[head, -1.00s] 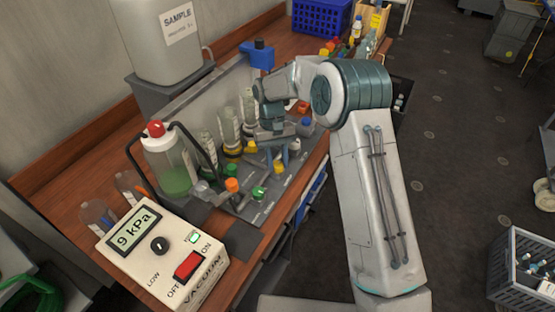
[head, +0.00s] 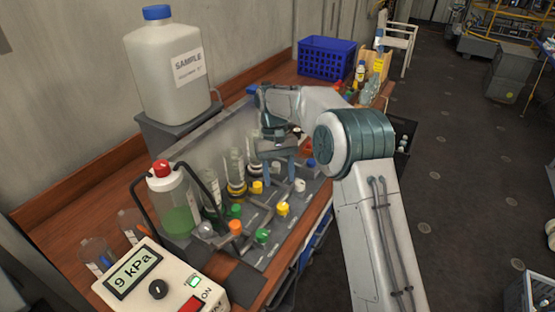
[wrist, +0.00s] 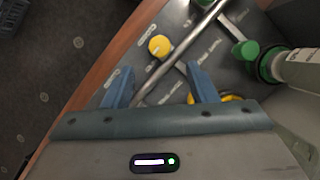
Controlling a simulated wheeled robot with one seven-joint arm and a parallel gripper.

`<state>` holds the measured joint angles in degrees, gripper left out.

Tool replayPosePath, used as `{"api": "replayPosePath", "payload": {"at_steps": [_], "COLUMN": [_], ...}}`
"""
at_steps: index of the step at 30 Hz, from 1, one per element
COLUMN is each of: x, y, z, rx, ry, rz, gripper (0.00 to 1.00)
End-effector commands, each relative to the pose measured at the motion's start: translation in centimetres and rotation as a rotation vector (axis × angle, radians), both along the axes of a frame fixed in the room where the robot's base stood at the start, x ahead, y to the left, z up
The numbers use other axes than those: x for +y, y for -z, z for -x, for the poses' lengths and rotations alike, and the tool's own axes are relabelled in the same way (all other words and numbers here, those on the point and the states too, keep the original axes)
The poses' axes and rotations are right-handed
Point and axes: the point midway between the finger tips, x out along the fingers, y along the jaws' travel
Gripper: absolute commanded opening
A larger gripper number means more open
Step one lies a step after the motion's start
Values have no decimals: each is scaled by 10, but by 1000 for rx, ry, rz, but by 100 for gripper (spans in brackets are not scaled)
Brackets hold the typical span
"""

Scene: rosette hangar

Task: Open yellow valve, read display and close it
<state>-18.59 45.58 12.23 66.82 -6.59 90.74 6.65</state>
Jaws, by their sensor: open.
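Two yellow valve knobs stand on the grey manifold panel (head: 265,240): one nearer the front (head: 283,209), one further back and left (head: 257,187). My gripper (head: 281,170) is open and empty above the panel, just behind the knobs. In the wrist view a yellow knob (wrist: 159,45) lies ahead of the open fingers (wrist: 158,78), apart from them; I cannot tell which of the two it is. A yellow ring (wrist: 232,98) is partly hidden behind the right finger. The vacuum box display (head: 133,275) reads 9 kPa.
Green knobs (head: 262,235), an orange knob (head: 235,227) and a white knob (head: 299,185) crowd the panel. A red-capped bottle of green liquid (head: 175,205) and a large sample jug (head: 172,70) stand behind. A blue crate (head: 326,59) is further along the bench.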

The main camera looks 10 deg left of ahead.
Motion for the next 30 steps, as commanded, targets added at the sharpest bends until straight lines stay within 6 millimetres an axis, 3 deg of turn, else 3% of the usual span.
{"api": "replayPosePath", "payload": {"at_steps": [6,12,30], "x": [5,7,5], "y": [-31,-46,-51], "z": [-13,-18,-18], "rx": [-2,-1,-5], "ry": [1,1,2], "rz": [0,0,0], "gripper": [52,52,52]}}
